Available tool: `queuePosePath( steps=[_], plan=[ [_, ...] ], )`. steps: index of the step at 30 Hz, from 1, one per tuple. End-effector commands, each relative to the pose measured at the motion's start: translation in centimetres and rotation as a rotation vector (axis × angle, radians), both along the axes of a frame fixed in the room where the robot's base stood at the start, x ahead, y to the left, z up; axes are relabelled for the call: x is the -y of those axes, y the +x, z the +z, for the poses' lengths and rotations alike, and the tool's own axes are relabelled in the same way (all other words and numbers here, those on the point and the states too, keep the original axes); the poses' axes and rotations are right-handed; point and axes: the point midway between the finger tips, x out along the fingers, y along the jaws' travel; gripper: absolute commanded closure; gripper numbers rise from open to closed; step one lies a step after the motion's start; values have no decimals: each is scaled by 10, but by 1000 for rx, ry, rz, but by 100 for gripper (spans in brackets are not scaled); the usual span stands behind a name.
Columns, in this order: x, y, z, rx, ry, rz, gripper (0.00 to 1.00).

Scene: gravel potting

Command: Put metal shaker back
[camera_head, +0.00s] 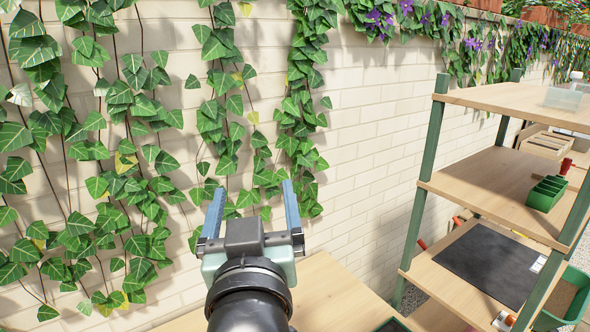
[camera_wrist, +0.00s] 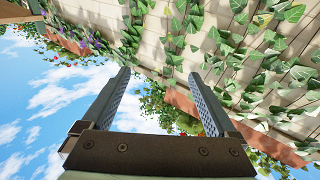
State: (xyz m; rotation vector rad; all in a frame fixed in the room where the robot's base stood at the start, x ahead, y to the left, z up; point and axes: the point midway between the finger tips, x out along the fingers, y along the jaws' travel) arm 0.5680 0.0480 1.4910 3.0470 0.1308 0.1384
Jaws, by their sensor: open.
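My gripper (camera_head: 253,212) is raised in front of the brick wall, with its two blue-grey fingers spread wide apart and nothing between them. In the wrist view my gripper (camera_wrist: 160,95) also shows open and empty, against sky, wall and ivy. I cannot make out a metal shaker in either view.
A wooden table (camera_head: 335,290) lies below my gripper, its visible part mostly bare. To the right stands a shelf unit (camera_head: 500,192) with green posts, holding a green tray (camera_head: 546,193), a wooden box (camera_head: 544,142) and a dark mat (camera_head: 477,262). Ivy (camera_head: 120,180) covers the wall (camera_head: 350,130).

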Motion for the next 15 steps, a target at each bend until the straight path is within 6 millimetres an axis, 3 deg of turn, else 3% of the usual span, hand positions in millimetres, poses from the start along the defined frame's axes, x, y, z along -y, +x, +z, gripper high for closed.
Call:
queuePosePath(
  steps=[1,3,6,10,15],
  plan=[
    [12,-15,51,143,26,-20,7],
    [25,-39,107,311,55,-37,7],
    [39,-78,165,509,85,-51,7],
    [48,-115,207,668,103,-58,7],
    [51,-130,221,727,109,-60,7]
  ],
)
